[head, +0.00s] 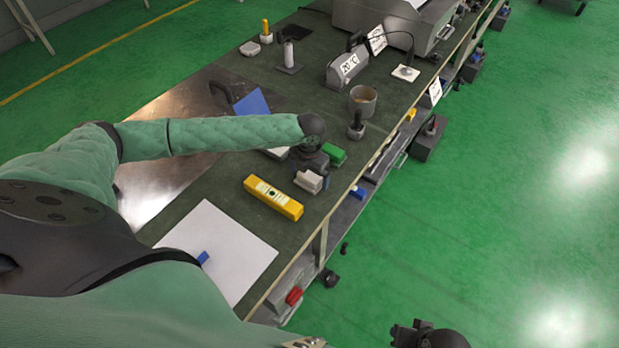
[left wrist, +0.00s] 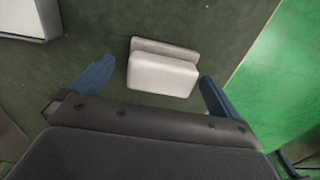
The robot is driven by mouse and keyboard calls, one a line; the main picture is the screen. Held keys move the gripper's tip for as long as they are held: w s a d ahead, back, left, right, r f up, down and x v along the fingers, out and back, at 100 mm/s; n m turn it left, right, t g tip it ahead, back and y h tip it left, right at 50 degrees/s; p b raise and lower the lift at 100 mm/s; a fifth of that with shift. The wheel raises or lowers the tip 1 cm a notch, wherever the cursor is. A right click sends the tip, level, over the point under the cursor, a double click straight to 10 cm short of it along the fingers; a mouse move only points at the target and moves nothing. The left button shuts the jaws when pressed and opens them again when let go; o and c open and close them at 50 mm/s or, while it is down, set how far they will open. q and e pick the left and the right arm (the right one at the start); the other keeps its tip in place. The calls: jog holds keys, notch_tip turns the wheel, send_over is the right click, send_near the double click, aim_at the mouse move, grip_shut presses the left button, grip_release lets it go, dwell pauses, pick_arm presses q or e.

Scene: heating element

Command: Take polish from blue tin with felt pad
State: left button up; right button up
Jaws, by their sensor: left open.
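A pale grey-white block (head: 308,181), which may be the felt pad, lies on the dark bench top near its right edge. In the left wrist view the block (left wrist: 162,74) has a white face and a greyer strip along its far side. My left gripper (head: 311,180) is open above it, and its blue fingers (left wrist: 153,85) stand to either side with gaps. I cannot clearly make out a blue tin. A small blue item (head: 203,258) lies on a white sheet (head: 232,240), partly hidden by my arm. No fingers of my right gripper show.
A yellow box (head: 273,198) lies left of the block, and a green block (head: 334,154) lies behind it. A round metal pot (head: 362,101) and a dark-based upright tool (head: 356,126) stand farther back. A shelf with small items runs below the bench's right edge.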

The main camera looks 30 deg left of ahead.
pick_arm(q)
jog(key=shift+d+f, duration=0.1)
jog(key=shift+f, duration=0.7)
jog(key=c, duration=1)
jog(key=shift+c, duration=0.2)
pick_arm(e)
jog(key=shift+s+d+r, duration=0.1)
jog(key=shift+s, duration=0.2)
pick_arm(q)
jog(key=shift+r, duration=0.15)
jog(key=shift+r, duration=0.35)
jog(key=r, duration=0.1)
jog(key=r+b, duration=0.1)
jog(key=r, duration=0.1)
jog(key=shift+d+r, duration=0.2)
jog(key=shift+d, duration=0.2)
jog(key=w+d+r+b, duration=0.1)
jog(key=d+r, duration=0.5)
jog(key=d, duration=0.5)
jog(key=shift+r, duration=0.35)
pick_arm(e)
jog(key=shift+t+y, duration=0.4)
jog(key=shift+y, duration=0.1)
jog(key=a+f, duration=0.1)
jog(key=w+a+f, duration=0.1)
jog(key=a+f, duration=0.1)
jog(key=shift+a+f, duration=0.25)
